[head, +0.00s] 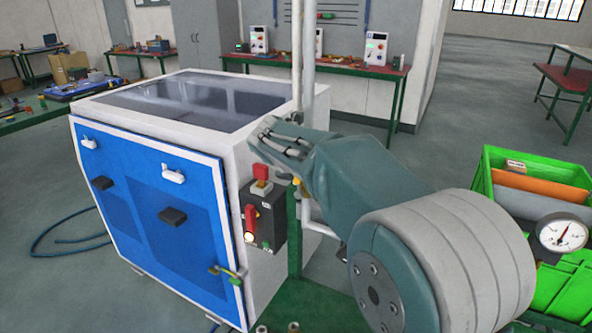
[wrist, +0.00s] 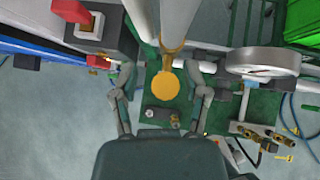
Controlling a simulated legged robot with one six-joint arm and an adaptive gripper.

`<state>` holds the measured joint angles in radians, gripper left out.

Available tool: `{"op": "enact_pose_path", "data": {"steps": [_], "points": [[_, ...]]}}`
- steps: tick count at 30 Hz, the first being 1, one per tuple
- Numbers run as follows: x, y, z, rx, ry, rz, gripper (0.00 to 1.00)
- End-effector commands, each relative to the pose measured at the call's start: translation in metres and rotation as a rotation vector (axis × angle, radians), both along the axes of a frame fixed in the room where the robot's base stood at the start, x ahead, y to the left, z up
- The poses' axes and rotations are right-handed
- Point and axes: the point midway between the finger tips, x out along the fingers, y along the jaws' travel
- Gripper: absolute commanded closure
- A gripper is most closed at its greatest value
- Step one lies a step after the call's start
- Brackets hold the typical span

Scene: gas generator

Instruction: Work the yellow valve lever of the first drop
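In the wrist view, the yellow valve lever (wrist: 166,86) shows as a rounded yellow end below a yellow collar on a grey-white vertical pipe (wrist: 173,22). My gripper (wrist: 162,80) is open. One finger is on each side of the lever, with visible gaps and nothing held. How far the lever lies in depth from the fingertips I cannot tell. In the head view, my arm covers the gripper and most of the valve. Only a small yellow bit (head: 297,182) shows beside the pipe.
A white and blue generator cabinet (head: 130,118) with a red-switch control box (head: 264,215) stands left of the pipe. A pressure gauge (wrist: 262,62) is right of my fingers. Brass fittings (wrist: 262,140) are at lower right. A green crate (head: 487,180) stands to the right.

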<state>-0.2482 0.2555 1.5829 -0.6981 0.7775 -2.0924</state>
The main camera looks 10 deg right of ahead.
Motion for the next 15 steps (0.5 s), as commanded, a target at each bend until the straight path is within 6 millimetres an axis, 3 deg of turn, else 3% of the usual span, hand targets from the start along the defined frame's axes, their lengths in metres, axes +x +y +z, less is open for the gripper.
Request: {"op": "enact_pose_path", "data": {"steps": [8,15], "points": [[-0.003,0.001,0.002,0.0,0.002,-0.001,0.4],[-0.028,0.014,0.031,0.002,-0.002,0.001,0.4]]}}
